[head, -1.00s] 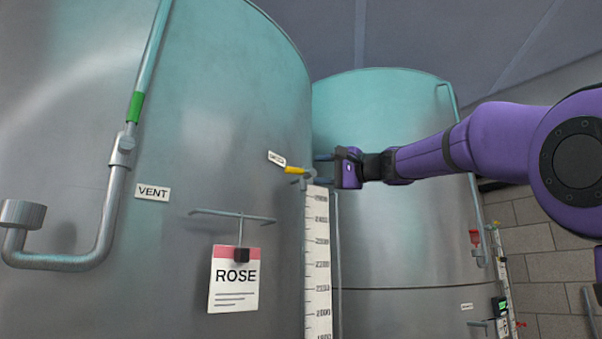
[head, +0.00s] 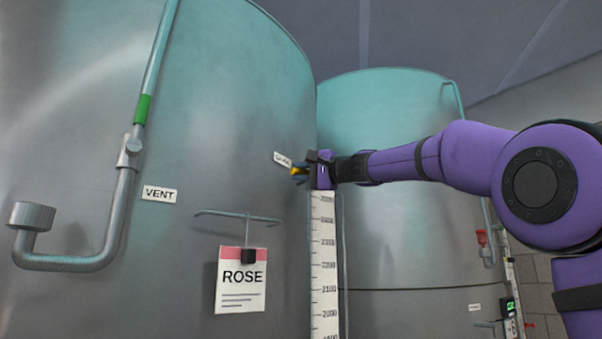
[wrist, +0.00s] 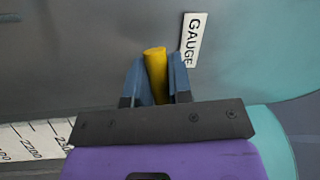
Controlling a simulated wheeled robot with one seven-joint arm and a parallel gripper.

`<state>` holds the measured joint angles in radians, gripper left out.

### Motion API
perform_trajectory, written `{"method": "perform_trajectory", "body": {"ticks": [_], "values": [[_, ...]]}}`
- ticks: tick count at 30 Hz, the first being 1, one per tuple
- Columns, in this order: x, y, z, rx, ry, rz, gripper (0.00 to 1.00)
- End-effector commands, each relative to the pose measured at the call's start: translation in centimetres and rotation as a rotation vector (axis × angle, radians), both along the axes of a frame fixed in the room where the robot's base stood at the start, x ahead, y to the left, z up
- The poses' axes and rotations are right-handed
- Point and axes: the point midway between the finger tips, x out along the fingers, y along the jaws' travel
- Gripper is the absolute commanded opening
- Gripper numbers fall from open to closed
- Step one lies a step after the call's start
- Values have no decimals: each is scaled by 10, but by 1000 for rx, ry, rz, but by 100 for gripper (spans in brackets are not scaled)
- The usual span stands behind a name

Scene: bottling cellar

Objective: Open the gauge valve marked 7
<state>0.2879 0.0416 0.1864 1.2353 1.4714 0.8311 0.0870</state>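The yellow lever (head: 297,171) of the gauge valve sits on the tank wall at the top of the level scale (head: 324,265). The white GAUGE tag (wrist: 193,40) is beside it in the wrist view; it also shows in the head view (head: 282,159). No number 7 is legible. My gripper (head: 308,171) is at the lever, hiding the valve body in the head view. In the wrist view, the blue-grey fingers of my gripper (wrist: 157,68) stand on either side of the yellow lever (wrist: 156,72), with narrow gaps near the tips. They look open around it.
A vent pipe (head: 115,215) with a green band and VENT tag (head: 159,194) runs down the left. A ROSE card (head: 241,280) hangs from a bar on the tank (head: 215,110). A second tank (head: 390,120) stands behind my arm, with a red-handled valve (head: 482,237).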

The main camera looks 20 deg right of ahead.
Motion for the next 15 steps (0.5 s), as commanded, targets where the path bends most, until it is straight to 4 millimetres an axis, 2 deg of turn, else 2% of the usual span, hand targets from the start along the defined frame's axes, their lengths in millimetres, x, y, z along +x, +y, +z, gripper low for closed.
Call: {"method": "perform_trajectory", "body": {"ticks": [1,2,15], "values": [[0,0,0,0,0,0,6],[0,0,0,0,0,0,0],[0,-1,-3,-52,-16,-1,0]]}}
